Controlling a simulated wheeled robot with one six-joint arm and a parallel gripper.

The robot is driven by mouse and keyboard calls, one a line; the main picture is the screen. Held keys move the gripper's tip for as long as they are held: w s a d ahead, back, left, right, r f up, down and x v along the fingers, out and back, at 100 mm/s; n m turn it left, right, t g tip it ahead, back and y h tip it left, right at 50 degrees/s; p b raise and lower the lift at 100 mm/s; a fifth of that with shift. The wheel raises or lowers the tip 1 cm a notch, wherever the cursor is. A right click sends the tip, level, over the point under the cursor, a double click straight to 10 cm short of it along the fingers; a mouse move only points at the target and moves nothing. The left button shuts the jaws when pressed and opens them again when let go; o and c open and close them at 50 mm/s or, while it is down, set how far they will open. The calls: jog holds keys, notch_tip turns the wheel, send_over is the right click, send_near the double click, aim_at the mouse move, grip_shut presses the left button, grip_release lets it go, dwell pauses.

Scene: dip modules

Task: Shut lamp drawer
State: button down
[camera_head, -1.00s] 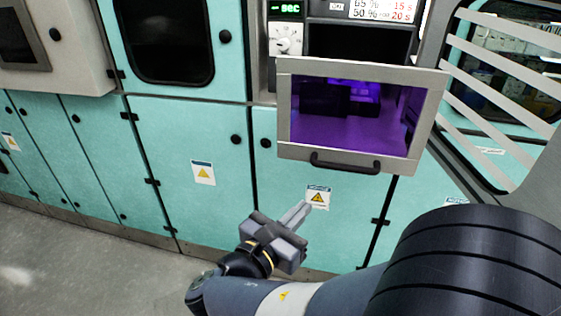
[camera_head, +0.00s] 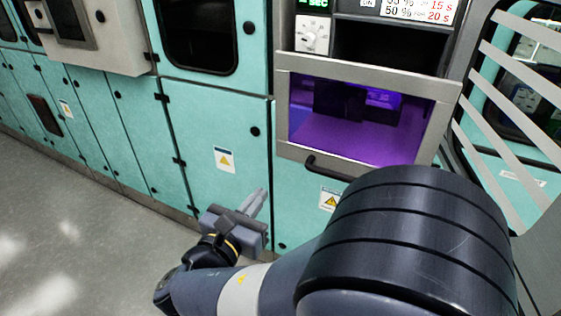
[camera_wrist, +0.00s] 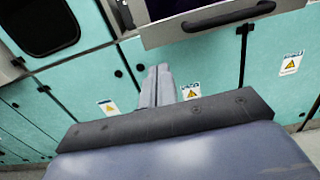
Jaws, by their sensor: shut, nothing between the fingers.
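The lamp drawer (camera_head: 446,103) has a grey metal frame around a window glowing purple, and stands out from the cabinet opening under the dial panel. Its dark bar handle (camera_head: 325,170) runs along the lower edge, its right part hidden by my arm in the head view. The drawer front (camera_wrist: 176,32) and handle (camera_wrist: 229,16) also show at the top of the wrist view. My gripper (camera_head: 259,199) is shut and empty, below and left of the drawer, in front of the teal cabinet doors. Its fingertips (camera_wrist: 158,72) are apart from the handle.
Teal cabinet doors (camera_head: 215,130) with dark knobs and warning labels line the wall. A control dial (camera_head: 312,36) sits above the drawer. A slatted grey frame (camera_head: 505,110) stands at the right. The grey floor (camera_head: 70,230) at the left is clear.

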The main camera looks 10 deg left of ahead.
aim_at(291, 155)
jog(key=p+x, duration=0.2)
jog(key=x, duration=1)
jog(key=shift+w+d, duration=0.15)
jog(key=shift+w, duration=0.05)
